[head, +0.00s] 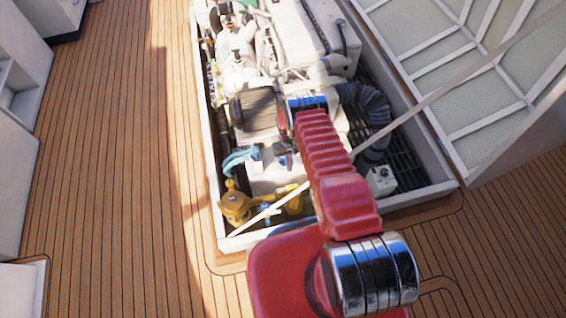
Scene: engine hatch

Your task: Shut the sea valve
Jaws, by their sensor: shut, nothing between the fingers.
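A brass-yellow valve fitting (237,207), which looks like the sea valve, sits low in the near left corner of the engine hatch. A small yellow upright part stands on its top; I cannot tell whether it is the handle or how it is turned. My red arm reaches over the hatch from the near side. My gripper (284,157) is small and dark at the arm's far end, above the engine bay. It is shut and empty, right of and farther back than the brass fitting, and apart from it. The arm partly hides it.
The white engine (290,45) fills the back of the hatch. Teal hoses (238,160) lie just behind the fitting, and a black ribbed hose (374,112) is at right. A pale strut (425,103) slants across the hatch to the raised lid (470,75). Plank deck (120,180) is clear at left.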

